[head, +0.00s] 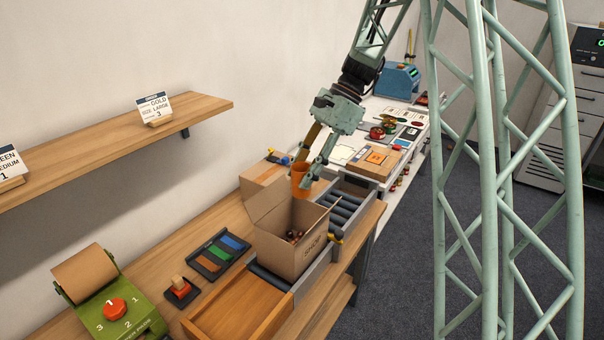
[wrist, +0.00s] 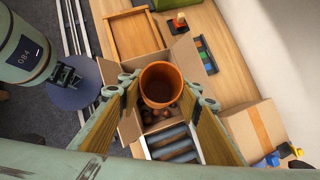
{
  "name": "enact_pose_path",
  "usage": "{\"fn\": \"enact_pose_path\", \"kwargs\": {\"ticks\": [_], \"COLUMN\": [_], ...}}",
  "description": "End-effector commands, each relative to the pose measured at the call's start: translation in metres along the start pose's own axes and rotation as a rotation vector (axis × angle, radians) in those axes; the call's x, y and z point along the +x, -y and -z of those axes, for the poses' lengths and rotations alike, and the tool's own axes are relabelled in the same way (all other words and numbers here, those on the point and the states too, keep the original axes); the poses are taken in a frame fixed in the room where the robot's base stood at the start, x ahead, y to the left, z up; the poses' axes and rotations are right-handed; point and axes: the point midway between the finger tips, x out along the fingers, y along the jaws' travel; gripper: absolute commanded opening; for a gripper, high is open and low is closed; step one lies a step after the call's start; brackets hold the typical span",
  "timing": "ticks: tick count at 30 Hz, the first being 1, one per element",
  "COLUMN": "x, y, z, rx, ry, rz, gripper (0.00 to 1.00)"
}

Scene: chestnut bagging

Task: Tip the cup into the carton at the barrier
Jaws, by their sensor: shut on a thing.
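My gripper (head: 302,181) is shut on an orange cup (head: 298,172). It holds the cup above the far end of the open carton (head: 291,258). In the wrist view the cup (wrist: 161,82) sits between both fingers, its mouth facing the camera. The inside of the cup looks brown and shows no clear contents. The carton has raised flaps and printing on its front. Several chestnuts (head: 294,236) lie inside the carton. They also show just past the cup in the wrist view (wrist: 168,113). I cannot make out the barrier clearly; a yellow-tipped part (head: 335,239) is beside the carton.
A roller conveyor (head: 343,206) runs behind the carton, and a wooden tray (head: 238,304) stands in front. A closed box (head: 262,178) is close on the left. A panel of coloured strips (head: 219,254) lies left of the carton. A shelf (head: 110,130) juts from the wall.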

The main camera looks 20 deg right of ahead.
Motion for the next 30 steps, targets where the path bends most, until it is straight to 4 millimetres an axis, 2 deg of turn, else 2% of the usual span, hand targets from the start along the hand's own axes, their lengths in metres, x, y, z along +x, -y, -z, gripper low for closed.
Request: {"fn": "enact_pose_path", "kwargs": {"ticks": [8,22,30], "x": [-0.002,-0.024,-0.025], "y": [0.0,0.0,0.0], "z": [-0.001,-0.015,-0.016], "rx": [0.0,0.0,0.0], "ry": [-0.001,-0.001,-0.001], "rz": [0.0,0.0,0.0], "gripper": [0.12,0.12,0.12]}}
